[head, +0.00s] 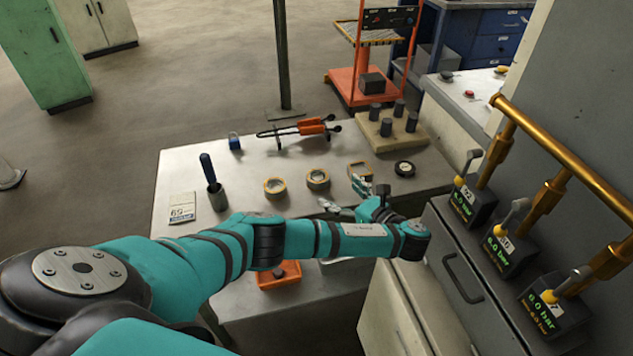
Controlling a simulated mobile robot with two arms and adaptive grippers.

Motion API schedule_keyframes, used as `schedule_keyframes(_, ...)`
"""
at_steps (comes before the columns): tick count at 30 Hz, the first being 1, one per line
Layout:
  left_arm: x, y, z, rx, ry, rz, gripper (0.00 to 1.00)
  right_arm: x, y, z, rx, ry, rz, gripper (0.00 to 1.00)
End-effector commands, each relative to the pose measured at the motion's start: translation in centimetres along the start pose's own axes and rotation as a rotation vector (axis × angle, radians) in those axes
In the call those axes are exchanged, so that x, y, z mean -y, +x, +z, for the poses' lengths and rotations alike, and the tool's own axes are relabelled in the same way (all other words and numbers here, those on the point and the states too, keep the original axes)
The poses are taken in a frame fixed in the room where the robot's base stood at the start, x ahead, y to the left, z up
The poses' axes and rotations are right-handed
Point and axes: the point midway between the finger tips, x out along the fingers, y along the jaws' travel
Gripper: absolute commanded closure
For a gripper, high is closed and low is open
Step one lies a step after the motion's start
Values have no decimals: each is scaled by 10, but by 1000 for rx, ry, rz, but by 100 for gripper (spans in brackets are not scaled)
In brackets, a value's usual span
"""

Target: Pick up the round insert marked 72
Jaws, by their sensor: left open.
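Two round tan-rimmed inserts, the left one (275,187) and the right one (317,179), lie flat on the grey table (240,165). A black round piece with a pale centre (404,168) lies further right. A yellowish piece (359,168) lies between them, partly hidden by my left gripper. I cannot read the number 72 on any of them. My left gripper (352,193) is open and empty, over the right front part of the table, just right of and nearer than the right tan insert. My right gripper is not in view.
A dark-handled tool stands in a cup (213,190) beside a white card (183,208). Orange tongs (300,128), a blue-and-white item (234,141) and a board with dark cylinders (395,135) are behind. Levered pressure units (474,200) and a brass rail (570,158) stand right.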

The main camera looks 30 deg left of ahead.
Motion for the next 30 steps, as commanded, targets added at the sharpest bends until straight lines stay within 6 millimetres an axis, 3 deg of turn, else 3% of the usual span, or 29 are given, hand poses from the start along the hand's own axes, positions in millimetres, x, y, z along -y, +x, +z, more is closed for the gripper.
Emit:
schedule_keyframes(1, 0, 14, -6, 5, -2, 2, 14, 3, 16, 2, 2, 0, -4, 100)
schedule_keyframes(6, 1, 39, -8, 0, -4, -1, 14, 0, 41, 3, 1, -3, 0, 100)
schedule_keyframes(18, 4, 68, -8, -3, -4, 0, 14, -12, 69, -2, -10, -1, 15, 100)
schedule_keyframes(24, 8, 96, -5, -4, -2, 1, 14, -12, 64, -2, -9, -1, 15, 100)
schedule_keyframes(30, 8, 105, -6, -6, -2, 0, 14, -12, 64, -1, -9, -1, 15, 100)
